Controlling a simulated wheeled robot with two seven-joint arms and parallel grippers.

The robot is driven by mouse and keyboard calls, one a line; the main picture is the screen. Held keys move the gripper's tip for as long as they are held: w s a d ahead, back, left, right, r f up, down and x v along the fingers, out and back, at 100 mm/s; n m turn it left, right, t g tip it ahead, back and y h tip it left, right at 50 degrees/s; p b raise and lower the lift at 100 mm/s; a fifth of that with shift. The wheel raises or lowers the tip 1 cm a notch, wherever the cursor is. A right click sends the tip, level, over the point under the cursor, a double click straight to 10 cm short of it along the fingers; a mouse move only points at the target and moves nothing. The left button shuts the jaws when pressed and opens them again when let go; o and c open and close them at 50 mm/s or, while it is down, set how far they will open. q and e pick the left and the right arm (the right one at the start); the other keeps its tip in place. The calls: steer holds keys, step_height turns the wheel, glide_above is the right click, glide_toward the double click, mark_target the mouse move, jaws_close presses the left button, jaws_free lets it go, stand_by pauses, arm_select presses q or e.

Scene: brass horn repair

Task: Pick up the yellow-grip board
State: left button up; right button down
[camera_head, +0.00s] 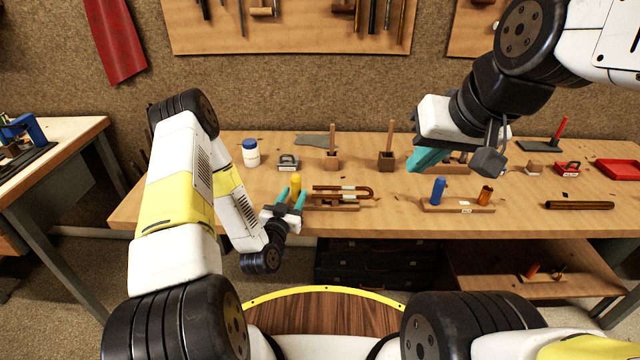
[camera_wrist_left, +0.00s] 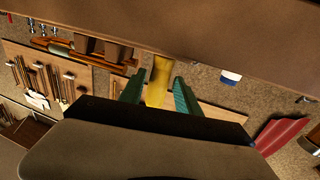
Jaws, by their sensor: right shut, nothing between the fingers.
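The yellow-grip board (camera_head: 338,207) lies near the front edge of the workbench in the head view, its upright yellow grip (camera_head: 295,182) at the left end. A bent U-shaped tube (camera_head: 345,191) is on the board to the right of the grip. My left gripper (camera_head: 292,195) is open at the grip, its teal fingers pointing toward the back. In the left wrist view the yellow grip (camera_wrist_left: 158,80) shows between the two spread fingers, with gaps at both sides. My right gripper (camera_head: 424,160) is shut and empty, raised over the bench to the right.
A white jar with a blue lid (camera_head: 251,153), a grey-handled block (camera_head: 288,162) and two brown blocks with upright sticks (camera_head: 332,161) stand behind. A dark rod (camera_head: 580,205) lies at right.

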arm_select(q)
steer(key=x, duration=0.5)
steer(key=shift+w+d, duration=0.1)
steer(key=shift+w, duration=0.3)
jaws_close()
